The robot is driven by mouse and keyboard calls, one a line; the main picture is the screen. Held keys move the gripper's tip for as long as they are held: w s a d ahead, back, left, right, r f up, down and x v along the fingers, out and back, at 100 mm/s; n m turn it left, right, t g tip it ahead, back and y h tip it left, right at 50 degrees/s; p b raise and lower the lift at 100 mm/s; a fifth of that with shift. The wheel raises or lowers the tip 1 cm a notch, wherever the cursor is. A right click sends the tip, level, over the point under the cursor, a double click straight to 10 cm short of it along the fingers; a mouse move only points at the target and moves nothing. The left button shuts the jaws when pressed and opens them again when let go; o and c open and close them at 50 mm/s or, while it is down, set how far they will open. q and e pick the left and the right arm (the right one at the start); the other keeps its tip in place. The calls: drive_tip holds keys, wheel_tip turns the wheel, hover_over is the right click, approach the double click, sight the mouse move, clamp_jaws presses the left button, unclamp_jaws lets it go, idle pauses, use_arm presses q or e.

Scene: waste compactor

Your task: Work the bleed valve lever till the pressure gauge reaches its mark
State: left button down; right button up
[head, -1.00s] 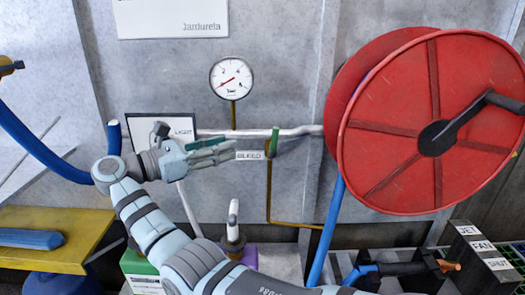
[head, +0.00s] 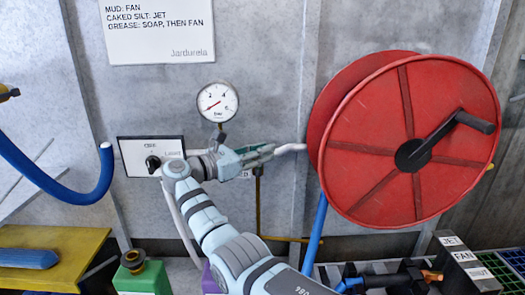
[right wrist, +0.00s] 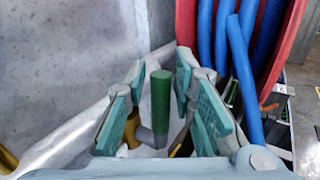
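The round white pressure gauge (head: 217,101) is on the grey wall in the head view. Its red needle points to the lower left; the fine scale is too small to read. My right gripper (head: 268,152) is in front of the pipe below and right of the gauge. In the right wrist view, the green bleed valve lever (right wrist: 160,105) stands upright between the open fingers of my right gripper (right wrist: 161,95), with gaps on both sides. In the head view the gripper hides the lever and most of the BLEED label (head: 246,174). My left gripper is not in view.
A big red hose reel (head: 370,165) with blue hose stands close on the right. A white panel with a black knob (head: 153,163) is on the left, beside a blue hose end (head: 105,165). A yellow bench (head: 65,255) is at lower left.

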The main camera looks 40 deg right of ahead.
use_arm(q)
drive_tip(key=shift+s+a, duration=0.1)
use_arm(e)
clamp_jaws()
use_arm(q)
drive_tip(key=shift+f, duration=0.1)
